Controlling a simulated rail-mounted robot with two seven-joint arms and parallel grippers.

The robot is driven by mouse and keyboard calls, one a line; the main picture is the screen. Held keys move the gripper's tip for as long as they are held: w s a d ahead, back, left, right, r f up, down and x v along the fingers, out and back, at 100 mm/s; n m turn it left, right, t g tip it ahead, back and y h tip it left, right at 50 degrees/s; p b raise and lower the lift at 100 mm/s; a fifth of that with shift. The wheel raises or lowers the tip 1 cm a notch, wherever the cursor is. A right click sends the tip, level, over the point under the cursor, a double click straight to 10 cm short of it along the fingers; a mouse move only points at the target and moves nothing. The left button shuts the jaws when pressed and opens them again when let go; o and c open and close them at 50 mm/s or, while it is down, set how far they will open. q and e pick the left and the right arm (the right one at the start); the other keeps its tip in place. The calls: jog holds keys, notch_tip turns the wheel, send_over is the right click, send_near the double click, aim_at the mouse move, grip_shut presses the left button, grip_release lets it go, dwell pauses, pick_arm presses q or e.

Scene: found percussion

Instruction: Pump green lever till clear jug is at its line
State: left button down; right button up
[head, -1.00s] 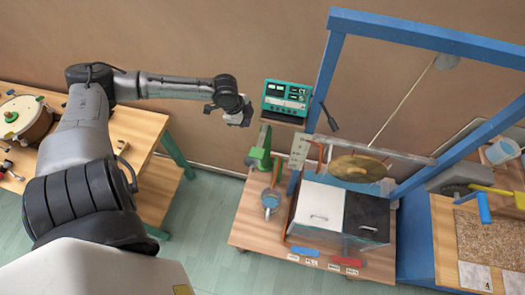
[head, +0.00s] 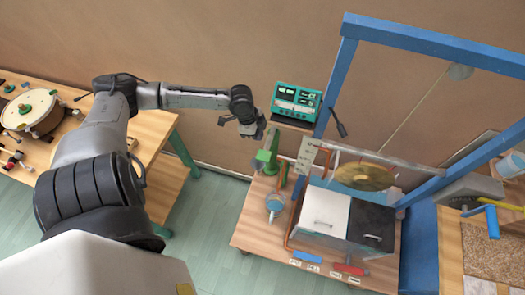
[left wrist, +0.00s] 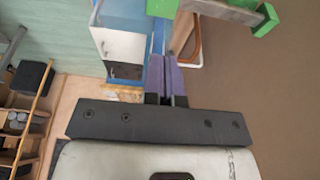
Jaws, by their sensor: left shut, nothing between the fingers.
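The green pump with its lever (head: 267,157) stands at the back left of the wooden cart; green parts also show at the top of the left wrist view (left wrist: 268,20). The small clear jug (head: 275,203) stands in front of the pump and looks bluish; its line and exact level are too small to read. My left gripper (head: 258,132) is just above the pump, apart from it as far as I can tell. Its purple fingers (left wrist: 166,75) are shut with nothing between them. My right gripper is not in view.
A teal instrument box (head: 297,100) is just right of my gripper. A blue frame (head: 335,75) with a hanging gong (head: 364,177) stands over white and black lidded bins (head: 322,215). A drum table (head: 158,133) is at left, with open floor between.

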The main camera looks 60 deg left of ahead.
pick_arm(q)
send_near(265, 156)
jog(key=x, duration=0.5)
jog(key=shift+w+d+f+p, duration=0.15)
jog(key=shift+f+p, duration=0.05)
jog(key=shift+p, duration=0.2)
jog(key=shift+f, duration=0.65)
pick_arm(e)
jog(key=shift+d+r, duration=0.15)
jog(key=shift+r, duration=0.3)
